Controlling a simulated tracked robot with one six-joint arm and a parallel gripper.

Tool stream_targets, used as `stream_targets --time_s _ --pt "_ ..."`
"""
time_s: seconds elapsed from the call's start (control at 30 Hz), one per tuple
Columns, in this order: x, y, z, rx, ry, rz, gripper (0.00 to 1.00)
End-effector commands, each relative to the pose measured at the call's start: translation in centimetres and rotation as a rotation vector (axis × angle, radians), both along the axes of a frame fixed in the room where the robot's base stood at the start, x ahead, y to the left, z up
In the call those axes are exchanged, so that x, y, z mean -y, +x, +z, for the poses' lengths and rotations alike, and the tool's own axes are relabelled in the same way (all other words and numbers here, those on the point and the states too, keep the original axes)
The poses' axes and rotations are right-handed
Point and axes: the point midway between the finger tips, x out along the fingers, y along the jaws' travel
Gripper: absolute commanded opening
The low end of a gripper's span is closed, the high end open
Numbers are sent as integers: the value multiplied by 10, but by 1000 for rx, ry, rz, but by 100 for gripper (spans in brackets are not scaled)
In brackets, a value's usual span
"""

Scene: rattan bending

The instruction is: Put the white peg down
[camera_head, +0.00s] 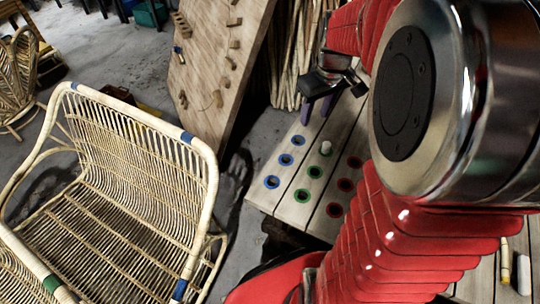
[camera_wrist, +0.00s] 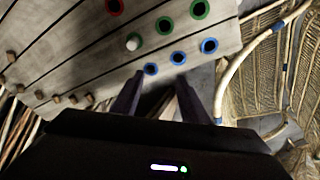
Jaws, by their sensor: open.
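The white peg (camera_head: 326,147) stands upright at the far end of the green-ringed row of holes on the wooden plank table (camera_head: 262,202). The peg also shows in the wrist view (camera_wrist: 133,43), left of the green rings. My gripper (camera_head: 317,108) is open and empty, beyond the peg and apart from it. In the wrist view, my gripper's dark fingers (camera_wrist: 158,82) are spread, with the nearest blue-ringed hole (camera_wrist: 151,69) just past their tips. Whether the peg is fully seated in its hole cannot be told.
Blue-ringed holes (camera_head: 285,160) and red-ringed holes (camera_head: 345,185) flank the green row. A leaning wooden board with blocks (camera_head: 215,65) and rattan poles (camera_head: 300,45) stand behind. A rattan bench (camera_head: 130,150) is left. A white block (camera_head: 523,275) lies at lower right.

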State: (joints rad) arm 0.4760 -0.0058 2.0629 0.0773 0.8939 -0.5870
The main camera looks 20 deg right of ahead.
Motion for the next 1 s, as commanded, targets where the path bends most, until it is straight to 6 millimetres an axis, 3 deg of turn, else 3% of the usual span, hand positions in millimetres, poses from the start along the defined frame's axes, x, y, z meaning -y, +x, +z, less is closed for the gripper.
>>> stream_targets --time_s 0.1,0.43,0.7,1.0 --pt "-31 -9 18 33 -10 -1 40" --pt "-102 -45 51 121 -13 -19 40" --pt "-150 -83 64 196 4 -33 40" --pt "-189 -125 67 275 42 -48 40"
